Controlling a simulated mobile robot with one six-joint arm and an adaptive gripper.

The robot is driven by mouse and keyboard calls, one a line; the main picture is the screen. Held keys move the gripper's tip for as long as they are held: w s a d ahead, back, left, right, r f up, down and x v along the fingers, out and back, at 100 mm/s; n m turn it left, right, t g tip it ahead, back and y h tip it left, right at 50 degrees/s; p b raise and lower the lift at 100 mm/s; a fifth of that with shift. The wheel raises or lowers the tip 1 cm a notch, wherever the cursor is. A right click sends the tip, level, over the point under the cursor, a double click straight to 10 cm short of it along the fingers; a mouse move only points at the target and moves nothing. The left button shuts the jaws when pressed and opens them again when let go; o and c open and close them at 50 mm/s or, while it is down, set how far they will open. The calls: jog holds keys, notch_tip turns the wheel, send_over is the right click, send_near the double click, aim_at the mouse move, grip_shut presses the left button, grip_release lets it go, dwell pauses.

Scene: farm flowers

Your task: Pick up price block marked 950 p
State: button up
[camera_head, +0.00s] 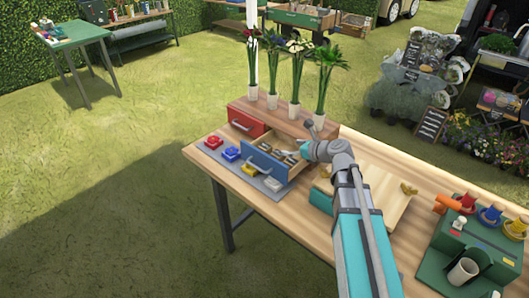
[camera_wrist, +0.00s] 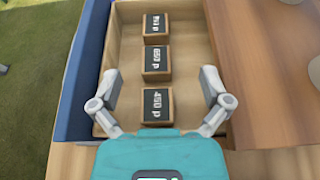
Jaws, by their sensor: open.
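In the wrist view, three small wooden price blocks with dark faces lie in a row inside an open drawer (camera_wrist: 190,48). The middle block (camera_wrist: 156,63) has a label that seems to read 950 p or 650 p; the digits are too blurred to be sure. The near block (camera_wrist: 157,105) seems to read 450 p, and the far block (camera_wrist: 155,27) is unclear. My gripper (camera_wrist: 160,73) is open and empty. Its fingers stand on either side of the row, about level with the middle block, apart from it. In the head view my gripper (camera_head: 306,151) is over the blue-fronted drawer (camera_head: 265,162).
The drawer walls stand close to my fingers. White vases (camera_head: 273,101) with flowers stand on the drawer cabinet (camera_head: 290,121). Red and blue items (camera_head: 222,148) lie on a grey mat left of the drawer. A green box (camera_head: 470,255) stands at right on the table.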

aim_at(264, 146)
jog(key=shift+w+a+f, duration=0.1)
jog(key=shift+w+f, duration=0.05)
dwell(0.3)
jog(key=b+x, duration=0.3)
jog(key=x, duration=0.4)
jog(key=shift+w+f, duration=0.1)
jog(key=shift+w+a+f, duration=0.1)
jog(key=shift+w+a, duration=0.15)
jog(key=shift+a, duration=0.25)
jog(key=shift+s+a+b+x, duration=0.1)
jog(key=shift+b+x, duration=0.3)
jog(key=shift+x, duration=0.45)
jog(key=shift+s+a+b+x, duration=0.1)
jog(key=shift+b+x, duration=0.3)
jog(key=shift+x, duration=0.4)
jog(key=shift+s+a+b+x, duration=0.15)
jog(key=shift+b+x, duration=0.25)
jog(key=shift+x, duration=0.45)
jog(key=shift+d, duration=0.1)
jog(key=c, duration=1)
